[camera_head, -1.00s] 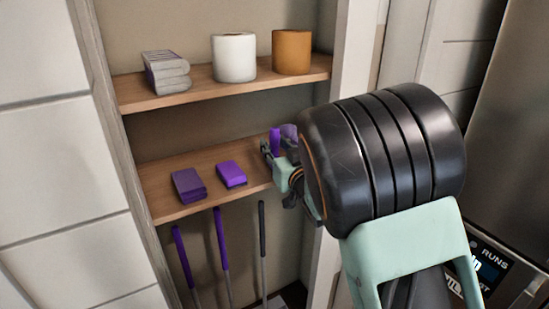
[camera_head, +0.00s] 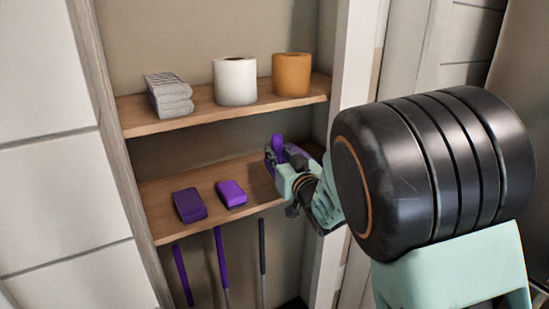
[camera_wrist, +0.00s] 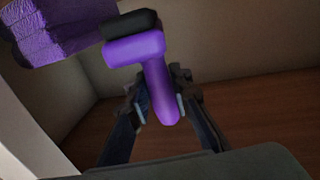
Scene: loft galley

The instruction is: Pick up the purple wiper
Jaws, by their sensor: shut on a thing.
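The purple wiper (camera_wrist: 155,82) shows in the wrist view as a purple handle and crossbar with a black strip along its top. My gripper (camera_wrist: 155,106) has one finger on each side of the handle and is shut on it. In the head view the wiper (camera_head: 278,147) stands roughly upright at my gripper (camera_head: 279,162), over the right part of the lower shelf (camera_head: 165,227). My fingers hide part of it there. I cannot tell whether its lower end touches the shelf.
A dark purple block (camera_head: 189,206) and a brighter purple block (camera_head: 231,193) lie left on the lower shelf. A ribbed purple bundle (camera_wrist: 65,25) is close beside the wiper. Grey cloths (camera_head: 168,95), a white roll (camera_head: 235,81) and an orange roll (camera_head: 291,75) stand above. Handles (camera_head: 221,260) hang below.

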